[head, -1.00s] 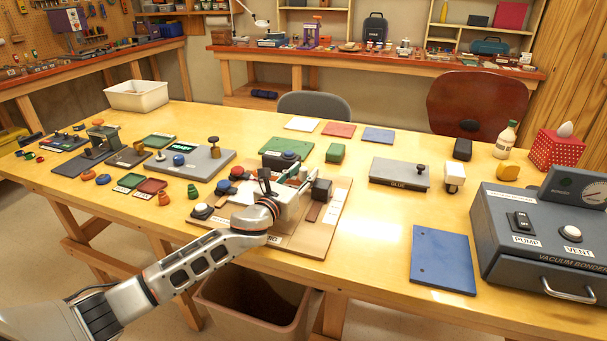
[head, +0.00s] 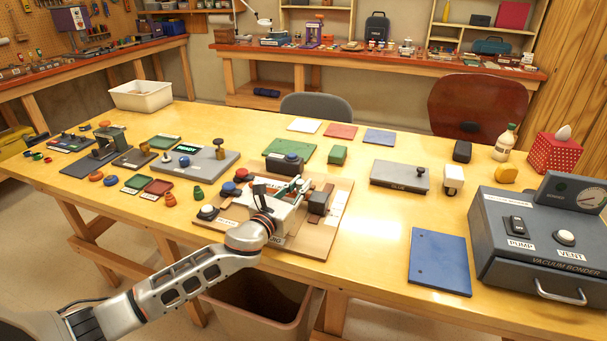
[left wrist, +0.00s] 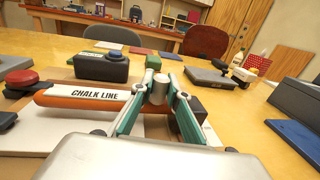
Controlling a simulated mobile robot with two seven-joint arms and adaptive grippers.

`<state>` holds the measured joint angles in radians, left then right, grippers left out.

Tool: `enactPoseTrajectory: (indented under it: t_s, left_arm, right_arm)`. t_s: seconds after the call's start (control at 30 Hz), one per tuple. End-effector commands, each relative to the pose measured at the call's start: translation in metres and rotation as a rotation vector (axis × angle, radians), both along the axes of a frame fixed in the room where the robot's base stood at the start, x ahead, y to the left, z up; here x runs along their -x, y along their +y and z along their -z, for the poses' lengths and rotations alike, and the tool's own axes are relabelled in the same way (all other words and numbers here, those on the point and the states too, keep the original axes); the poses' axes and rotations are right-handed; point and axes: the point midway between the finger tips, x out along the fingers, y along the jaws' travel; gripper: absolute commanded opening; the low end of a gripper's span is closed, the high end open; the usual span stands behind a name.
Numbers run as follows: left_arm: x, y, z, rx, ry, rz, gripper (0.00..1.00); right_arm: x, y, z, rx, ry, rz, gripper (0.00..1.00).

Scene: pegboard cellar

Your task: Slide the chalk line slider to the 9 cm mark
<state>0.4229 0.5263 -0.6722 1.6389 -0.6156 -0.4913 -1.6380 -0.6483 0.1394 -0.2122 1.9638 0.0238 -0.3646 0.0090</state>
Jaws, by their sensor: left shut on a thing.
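The chalk line slider is an orange-brown bar (left wrist: 62,98) with a white CHALK LINE label, seen in the left wrist view. A short silver cylinder (left wrist: 159,93) stands at its right end. My left gripper (left wrist: 160,80) has its green-padded fingers closed around that cylinder. In the head view my left gripper (head: 297,186) is over the wooden board (head: 338,205) at the table's middle, and its white body hides most of the slider. The scale and its 9 cm mark cannot be read in either view. My right gripper is in neither view.
A dark box with a blue button (head: 285,162) stands just behind the slider. A red button (left wrist: 22,78) is at its left. A green block (head: 337,155), the GLUE plate (head: 400,176) and a blue sheet (head: 440,262) lie to the right.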

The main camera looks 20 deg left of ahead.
Motion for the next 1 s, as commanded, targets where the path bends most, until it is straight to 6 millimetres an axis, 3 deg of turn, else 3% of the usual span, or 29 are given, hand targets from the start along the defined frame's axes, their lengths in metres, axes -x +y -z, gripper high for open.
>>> enactPoseTrajectory:
  t_s: [0.4, 0.43, 0.5, 0.83, 1.0]
  left_arm:
    - [0.009, 0.001, 0.0, 0.001, 0.0, -0.001, 0.0]
    - [0.009, 0.001, 0.0, 0.001, 0.0, -0.001, 0.2]
    - [0.009, 0.001, 0.0, 0.001, 0.0, -0.001, 0.33]
    - [0.009, 0.001, 0.0, 0.001, -0.001, -0.001, 0.33]
    - [0.024, 0.004, 0.001, 0.0, 0.001, 0.0, 0.33]
  right_arm:
    - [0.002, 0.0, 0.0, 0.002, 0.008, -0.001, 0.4]
    - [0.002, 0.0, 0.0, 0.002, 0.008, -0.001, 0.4]
    - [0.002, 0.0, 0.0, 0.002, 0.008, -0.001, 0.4]
    - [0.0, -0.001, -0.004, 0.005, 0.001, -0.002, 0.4]
    - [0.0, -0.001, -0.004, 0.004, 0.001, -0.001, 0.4]
